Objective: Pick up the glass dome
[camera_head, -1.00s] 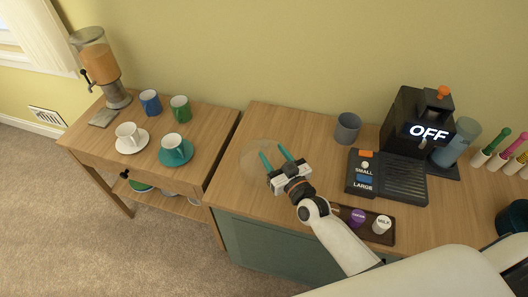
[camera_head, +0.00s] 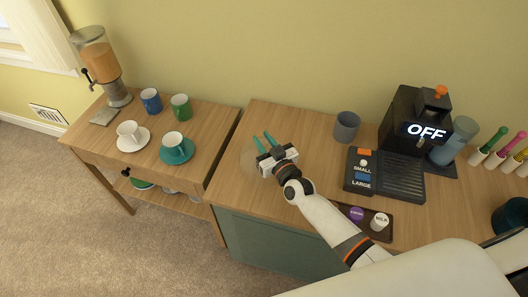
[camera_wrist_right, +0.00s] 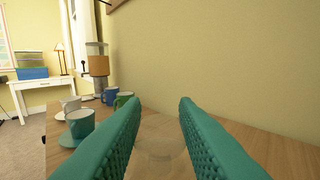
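The glass dome (camera_head: 249,160) is a clear, faint shape on the wooden cabinet top, near its left end. It also shows in the right wrist view (camera_wrist_right: 158,142), low and between the two fingers. My right gripper (camera_head: 264,139) has teal fingers and is open, over or beside the dome. In the right wrist view the fingers (camera_wrist_right: 159,104) stand apart with the dome beyond and between them; I cannot tell whether they touch it. My gripper hides part of the dome in the head view. My left gripper is not in view.
A grey cup (camera_head: 346,126), a coffee machine (camera_head: 405,125) reading OFF and a dark tray (camera_head: 350,215) with small pots stand to the right. The lower table at left (camera_head: 200,130) holds cups, mugs and a dispenser (camera_head: 97,62). A gap separates the two tables.

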